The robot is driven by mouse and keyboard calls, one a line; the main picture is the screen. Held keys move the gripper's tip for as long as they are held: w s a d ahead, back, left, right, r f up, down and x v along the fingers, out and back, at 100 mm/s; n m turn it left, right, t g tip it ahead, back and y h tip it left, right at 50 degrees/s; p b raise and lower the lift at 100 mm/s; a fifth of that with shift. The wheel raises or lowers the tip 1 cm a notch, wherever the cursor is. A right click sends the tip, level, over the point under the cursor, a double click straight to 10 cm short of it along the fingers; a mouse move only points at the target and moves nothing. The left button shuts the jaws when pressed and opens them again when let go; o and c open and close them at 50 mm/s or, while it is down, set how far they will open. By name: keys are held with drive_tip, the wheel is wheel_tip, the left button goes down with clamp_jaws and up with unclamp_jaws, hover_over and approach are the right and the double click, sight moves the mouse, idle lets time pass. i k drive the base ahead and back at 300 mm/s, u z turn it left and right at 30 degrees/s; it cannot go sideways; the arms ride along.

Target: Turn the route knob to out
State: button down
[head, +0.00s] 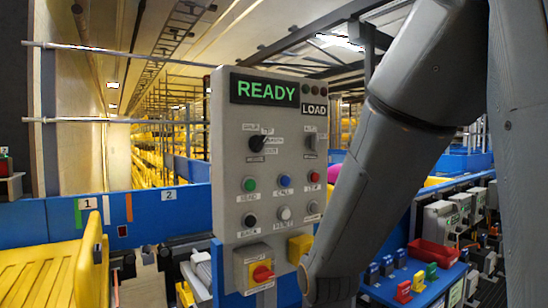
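The grey control panel (231,185) stands upright in the middle of the head view. Its black route knob (257,143) is in the upper left part of the panel face, ringed by small labels. One label (268,150) to its lower right seems to read "OUT"; the others are too small to read surely. The knob's handle seems tilted toward the upper right; I cannot tell which label it marks. My gripper is not in view. My arm comes down from the upper right, and its lower end is in front of the panel's lower right side, apart from the knob.
A green "READY" display (264,91) and a "LOAD" label (314,110) top the panel. Coloured buttons, such as a red one (314,176), sit below the knob. A red stop button (263,273) is lower. A yellow tray (50,275) stands left; a red bin (433,253) stands right.

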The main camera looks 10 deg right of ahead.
sight(256, 143)
drive_tip(key=u, duration=1.65)
drive_tip(key=k, duration=1.05)
drive_tip(key=z, duration=1.55)
